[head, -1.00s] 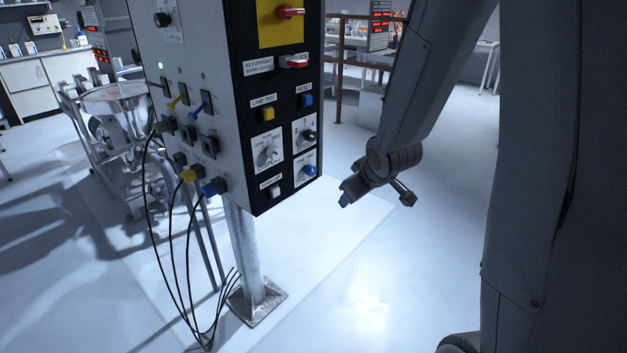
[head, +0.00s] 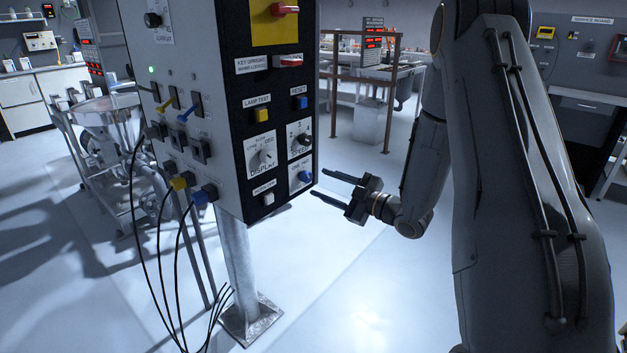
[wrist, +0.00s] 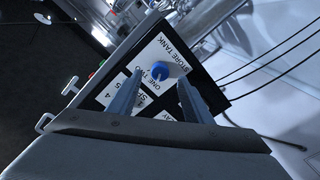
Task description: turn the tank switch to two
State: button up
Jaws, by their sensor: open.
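The tank switch is a blue knob (head: 305,176) on a white plate at the lower right of the black panel face. In the wrist view the blue knob (wrist: 157,71) sits on a plate (wrist: 173,52) lettered STORE TANK, ONE, TWO. Which mark it points at is too small to tell. My gripper (head: 320,183) is open and empty, to the right of the panel, fingers pointing toward the knob.
The speed knob (head: 305,139) is just above and a white button (head: 268,198) lies lower left. The display knob (head: 265,157) is left. Cables (head: 180,270) hang from the box's side. Floor right of the post (head: 240,270) is clear.

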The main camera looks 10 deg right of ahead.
aim_at(310, 178)
jog(key=shift+p+x, duration=0.4)
jog(key=shift+x, duration=2)
jog(key=c, duration=1.1)
